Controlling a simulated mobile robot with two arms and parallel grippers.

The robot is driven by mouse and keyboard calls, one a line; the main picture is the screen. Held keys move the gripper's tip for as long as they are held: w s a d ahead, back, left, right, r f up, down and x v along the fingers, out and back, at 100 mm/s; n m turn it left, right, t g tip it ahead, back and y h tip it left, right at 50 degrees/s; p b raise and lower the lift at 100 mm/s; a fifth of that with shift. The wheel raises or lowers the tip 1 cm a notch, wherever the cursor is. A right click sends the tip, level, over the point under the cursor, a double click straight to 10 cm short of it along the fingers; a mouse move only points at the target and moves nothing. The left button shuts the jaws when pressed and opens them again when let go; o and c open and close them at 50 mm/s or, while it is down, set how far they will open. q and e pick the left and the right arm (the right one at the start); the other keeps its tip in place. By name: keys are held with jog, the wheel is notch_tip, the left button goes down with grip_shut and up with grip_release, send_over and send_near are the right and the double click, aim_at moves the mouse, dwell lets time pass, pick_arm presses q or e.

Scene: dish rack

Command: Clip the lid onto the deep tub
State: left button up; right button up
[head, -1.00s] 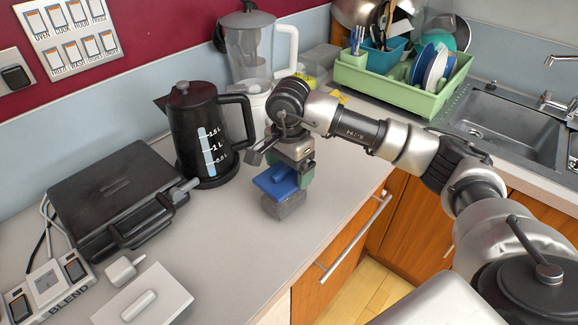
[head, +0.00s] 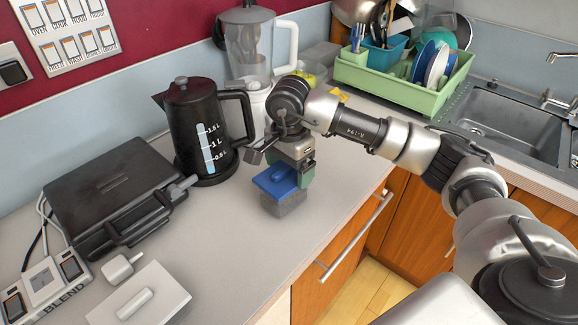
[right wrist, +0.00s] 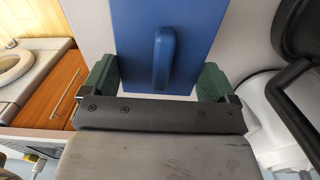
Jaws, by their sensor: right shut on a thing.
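The blue lid (head: 275,182) has a raised bar handle and lies over the grey deep tub (head: 284,205) on the counter. I cannot tell whether its edges are clipped down. My right gripper (head: 304,172) is shut on the lid from above. In the right wrist view, the lid (right wrist: 168,45) sits between the green finger pads of the right gripper (right wrist: 158,80), with its handle showing. The tub is hidden there. My left gripper is not in view.
A black kettle (head: 200,135) and a blender (head: 247,50) stand behind the tub. A black sandwich press (head: 115,195) is at left. A white lid-like plate with a handle (head: 160,295) lies in front. A green dish rack (head: 395,88) is at the back right. Counter right of the tub is clear.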

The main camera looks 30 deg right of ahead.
jog(key=shift+f+b, duration=0.55)
jog(key=shift+f, duration=0.05)
dwell(0.5)
jog(key=o, duration=0.6)
jog(key=shift+o, duration=0.2)
jog(key=shift+r, duration=0.15)
jog(key=shift+r+p, duration=1.95)
jog(key=shift+r, duration=1.45)
jog(key=shift+f, duration=0.1)
